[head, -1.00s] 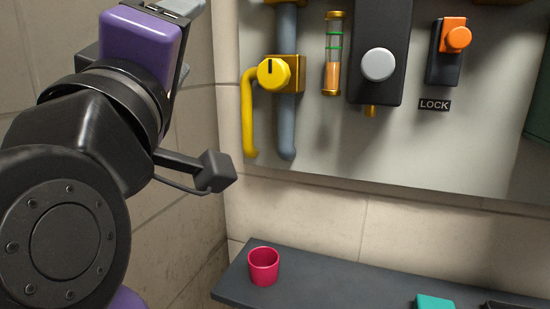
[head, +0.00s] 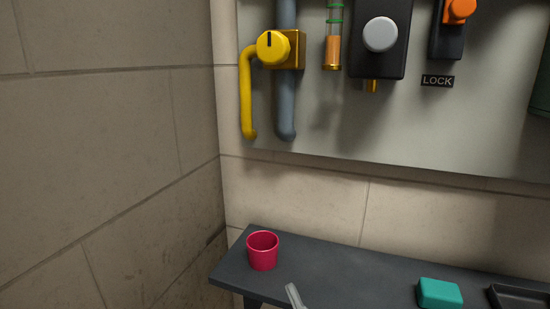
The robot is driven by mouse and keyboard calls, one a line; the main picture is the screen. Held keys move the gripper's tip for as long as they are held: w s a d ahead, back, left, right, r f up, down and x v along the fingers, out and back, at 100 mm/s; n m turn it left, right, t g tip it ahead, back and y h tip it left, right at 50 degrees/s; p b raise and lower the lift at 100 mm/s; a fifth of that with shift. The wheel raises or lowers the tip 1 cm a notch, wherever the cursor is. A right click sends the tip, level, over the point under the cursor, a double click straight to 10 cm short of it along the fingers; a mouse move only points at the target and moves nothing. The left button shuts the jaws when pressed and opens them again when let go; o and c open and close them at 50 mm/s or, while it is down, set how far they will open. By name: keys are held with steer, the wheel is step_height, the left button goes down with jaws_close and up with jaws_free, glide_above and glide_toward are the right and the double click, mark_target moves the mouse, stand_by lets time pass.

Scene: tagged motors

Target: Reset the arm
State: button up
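My arm no longer shows at the left of the head view. Only a small light-grey tip (head: 295,296) shows at the bottom edge, in front of the shelf. It looks like a fingertip of my gripper, but most of it is out of the frame, so I cannot tell whether the gripper is open or shut, or whether it holds anything.
A dark shelf (head: 340,262) runs along the wall, with a red cup (head: 262,251), a teal block (head: 439,293) and a black tray (head: 520,297). Above hangs a panel (head: 330,125) with a yellow knob (head: 272,49), a grey knob (head: 380,35) and an orange switch (head: 460,10). The left wall is bare.

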steer(key=s+d+f+m+g+h+b, duration=0.2)
steer(key=s+d+f+m+h, duration=0.2)
steer(key=s+d+f, duration=0.6)
steer(key=s+d+f+m+g+h+b, duration=0.2)
steer(key=s+d+f, duration=0.8)
steer(key=s, duration=0.7)
step_height(320, 180, down, 3)
steer(key=m+g+h, duration=0.1)
steer(key=m+h, duration=0.1)
steer(key=m, duration=0.1)
steer(key=shift+s+d+m+h, duration=0.25)
steer(key=shift+d+m+h, duration=0.05)
steer(key=shift+m, duration=0.1)
steer(key=shift+c, duration=0.4)
